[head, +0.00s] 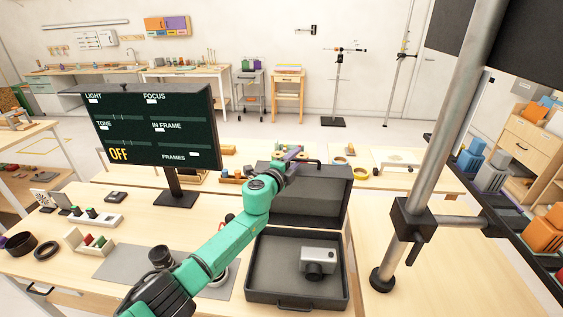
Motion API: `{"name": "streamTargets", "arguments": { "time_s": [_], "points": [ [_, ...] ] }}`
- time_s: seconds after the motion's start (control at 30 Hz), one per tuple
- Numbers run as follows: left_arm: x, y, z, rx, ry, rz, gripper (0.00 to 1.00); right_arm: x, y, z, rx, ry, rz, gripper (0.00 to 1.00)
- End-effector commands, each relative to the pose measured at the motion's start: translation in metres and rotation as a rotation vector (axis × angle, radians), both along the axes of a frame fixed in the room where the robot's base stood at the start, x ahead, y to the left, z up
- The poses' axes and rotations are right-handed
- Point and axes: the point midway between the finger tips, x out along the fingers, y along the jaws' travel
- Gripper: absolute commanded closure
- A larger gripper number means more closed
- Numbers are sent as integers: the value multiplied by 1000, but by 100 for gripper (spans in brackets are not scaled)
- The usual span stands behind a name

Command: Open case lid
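The dark grey case stands on the wooden table, its base (256,290) towards me. Its lid (322,197) is raised and stands up at the back of the base, so the case is open. A silver-grey camera (318,260) lies inside the base, at the right. My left gripper (294,154), on the green arm from the lower left, is at the top edge of the lid, near its left part. Its fingertips are small and partly hidden, so I cannot tell whether they are shut on the lid. My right gripper is not in view.
A dark monitor (158,128) reading OFF stands left of the case. A metal pole stand (382,278) rises close to the case's right. A grey mat (122,262) with lens-like parts lies left, partly under my arm. Clear table lies right of the pole.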

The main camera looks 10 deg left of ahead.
Motion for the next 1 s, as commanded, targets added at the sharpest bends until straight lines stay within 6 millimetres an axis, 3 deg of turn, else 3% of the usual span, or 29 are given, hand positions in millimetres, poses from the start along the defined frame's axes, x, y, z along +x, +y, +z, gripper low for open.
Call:
{"name": "streamTargets", "arguments": {
  "time_s": [0.03,0.2,0.5,1.0],
  "points": [
    [-8,4,7,1,1,1,55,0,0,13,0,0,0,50],
    [-34,14,6,3,1,1,55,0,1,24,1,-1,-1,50],
    [-75,31,7,0,-2,7,55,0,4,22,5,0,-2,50],
    [-90,28,2,-50,22,20,55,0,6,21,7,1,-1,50]
  ]
}}
